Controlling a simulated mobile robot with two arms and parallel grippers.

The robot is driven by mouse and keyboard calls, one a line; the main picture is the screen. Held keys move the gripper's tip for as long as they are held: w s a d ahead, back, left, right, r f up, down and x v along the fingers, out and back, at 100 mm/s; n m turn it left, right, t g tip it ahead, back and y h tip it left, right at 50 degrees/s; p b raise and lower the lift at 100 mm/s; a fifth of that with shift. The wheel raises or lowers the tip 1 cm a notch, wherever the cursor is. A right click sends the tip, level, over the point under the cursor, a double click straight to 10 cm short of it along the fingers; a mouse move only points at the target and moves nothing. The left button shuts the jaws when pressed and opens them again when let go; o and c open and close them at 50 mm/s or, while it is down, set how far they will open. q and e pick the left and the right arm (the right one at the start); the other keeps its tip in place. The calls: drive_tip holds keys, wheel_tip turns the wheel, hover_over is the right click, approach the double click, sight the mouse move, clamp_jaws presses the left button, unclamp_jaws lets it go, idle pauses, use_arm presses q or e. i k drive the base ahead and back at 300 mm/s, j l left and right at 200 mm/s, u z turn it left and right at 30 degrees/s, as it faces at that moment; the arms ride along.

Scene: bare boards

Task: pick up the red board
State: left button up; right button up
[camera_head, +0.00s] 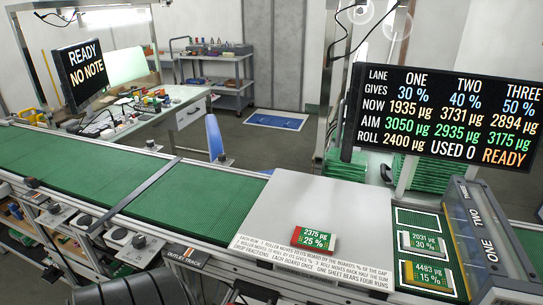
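The red board (314,240) lies flat on the light grey plate (330,205) over the green conveyor, right of the picture's middle. A green label on it reads 2375 µg, 25 %. Nothing covers the board and nothing touches it from above. Neither my left nor my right gripper shows in the head view, so I cannot see whether they are open or shut.
A white-edged board (421,242) and a yellow-edged board (430,276) lie right of the plate. Beside them stands a grey unit marked ONE, TWO, THREE (488,240). A lane display (450,115) hangs above. The plate around the red board is clear.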

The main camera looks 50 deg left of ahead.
sight(302, 238)
drive_tip(key=u, duration=1.3)
drive_tip(key=l+u, duration=0.3)
drive_tip(key=l, duration=0.25)
drive_tip(key=i, duration=0.05)
